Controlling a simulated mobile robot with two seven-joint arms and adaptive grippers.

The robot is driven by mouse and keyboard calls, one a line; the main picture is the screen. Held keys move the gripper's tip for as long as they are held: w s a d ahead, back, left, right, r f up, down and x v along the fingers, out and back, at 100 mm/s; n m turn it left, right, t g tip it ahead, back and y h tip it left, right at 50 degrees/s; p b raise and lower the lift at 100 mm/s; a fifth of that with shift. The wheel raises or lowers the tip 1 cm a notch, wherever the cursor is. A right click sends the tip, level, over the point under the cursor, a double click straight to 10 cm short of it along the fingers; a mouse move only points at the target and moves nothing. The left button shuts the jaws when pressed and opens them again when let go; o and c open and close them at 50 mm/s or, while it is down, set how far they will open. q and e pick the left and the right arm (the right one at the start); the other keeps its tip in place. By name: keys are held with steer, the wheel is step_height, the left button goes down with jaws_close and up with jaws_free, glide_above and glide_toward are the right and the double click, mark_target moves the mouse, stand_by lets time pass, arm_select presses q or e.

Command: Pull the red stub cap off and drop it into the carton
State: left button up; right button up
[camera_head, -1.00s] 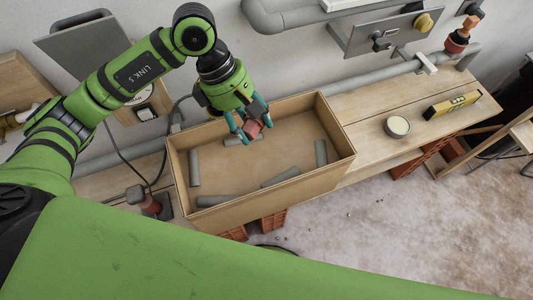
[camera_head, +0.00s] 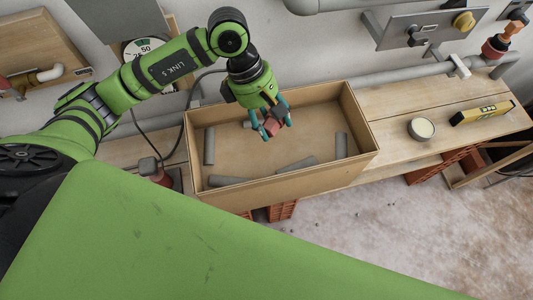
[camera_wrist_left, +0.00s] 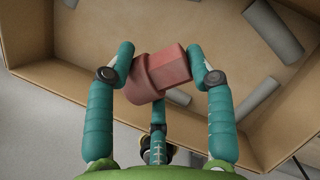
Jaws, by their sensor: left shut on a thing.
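The red stub cap (camera_head: 273,127) is held between the fingers of my left gripper (camera_head: 272,124), over the open carton. In the left wrist view the cap (camera_wrist_left: 160,75) sits tilted between the teal fingertips (camera_wrist_left: 158,70), which press on its two sides. The carton (camera_head: 232,196) is a tan open box on the wooden bench, and its wall also shows in the left wrist view (camera_wrist_left: 60,112). Several grey pipe pieces lie on the carton floor. I cannot tell exactly how high the cap hangs above that floor. My right gripper is not in view.
A round tin (camera_head: 421,129) and a yellow level (camera_head: 482,113) stand on the bench right of the carton. A grey pipe (camera_head: 405,76) runs along the wall behind. A red valve-like piece (camera_head: 494,48) is at the far right. Bare bench lies between carton and tin.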

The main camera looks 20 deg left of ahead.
arm_select(q)
steer(key=o, duration=1.4)
steer(key=v, duration=1.2)
